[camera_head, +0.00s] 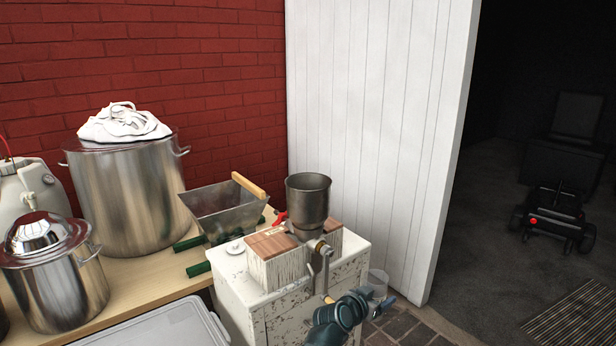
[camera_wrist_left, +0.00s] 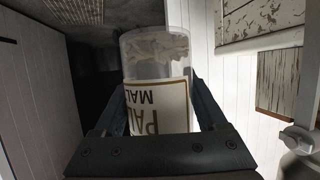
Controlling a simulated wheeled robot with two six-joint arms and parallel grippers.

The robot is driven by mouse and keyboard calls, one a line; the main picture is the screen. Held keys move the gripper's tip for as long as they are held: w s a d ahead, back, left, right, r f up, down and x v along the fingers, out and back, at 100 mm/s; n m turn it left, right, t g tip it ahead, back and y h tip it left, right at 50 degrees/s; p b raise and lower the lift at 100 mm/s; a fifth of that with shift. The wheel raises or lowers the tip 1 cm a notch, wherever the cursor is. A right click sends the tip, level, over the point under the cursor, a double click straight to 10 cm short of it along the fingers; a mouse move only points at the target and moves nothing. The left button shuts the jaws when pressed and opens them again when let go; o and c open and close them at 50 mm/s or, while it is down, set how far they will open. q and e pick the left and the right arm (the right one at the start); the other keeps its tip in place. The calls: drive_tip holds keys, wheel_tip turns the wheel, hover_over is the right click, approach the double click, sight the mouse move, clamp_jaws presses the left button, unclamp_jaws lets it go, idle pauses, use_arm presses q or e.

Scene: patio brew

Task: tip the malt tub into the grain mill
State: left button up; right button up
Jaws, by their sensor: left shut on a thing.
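The grain mill has a round, dark metal hopper (camera_head: 308,200), open at the top, and a crank at its front. It stands by wooden blocks on a worn white cabinet (camera_head: 255,325). My left gripper (camera_head: 374,300) is shut on the clear malt tub (camera_head: 378,280), low and in front of the cabinet's right side, below the hopper and apart from it. In the left wrist view the tub (camera_wrist_left: 155,60) sits between the fingers (camera_wrist_left: 157,95), its malt label inverted in the picture and pale stuff showing inside. In the head view the tub looks about upright. My right gripper is not in view.
A square metal hopper (camera_head: 225,207) with a wooden handle stands left of the mill. Steel pots (camera_head: 127,195) and a white keg (camera_head: 32,192) fill the wooden table (camera_head: 140,285). A white plank panel (camera_head: 375,120) rises behind the mill.

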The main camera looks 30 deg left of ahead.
use_arm(q)
drive_tip(key=w+a+r+n+y+p, duration=0.2)
drive_tip(key=a+r+y+p, duration=0.1)
drive_tip(key=r+p, duration=0.3)
drive_tip(key=w+a+r+n+y+p, duration=0.2)
drive_tip(key=w+a+r+n+p, duration=0.1)
drive_tip(key=a+r+p, duration=0.2)
drive_tip(key=w+a+r+n+g+y+p, duration=0.1)
drive_tip(key=w+a+r+n+y+p, duration=0.1)
drive_tip(key=r+p, duration=0.7)
drive_tip(key=shift+w+a+r+y, duration=0.6)
drive_tip(key=shift+a+y, duration=0.2)
drive_tip(key=shift+a, duration=0.15)
drive_tip(key=shift+r+n+p, duration=0.1)
drive_tip(key=shift+n+p, duration=0.2)
drive_tip(key=shift+p, duration=0.15)
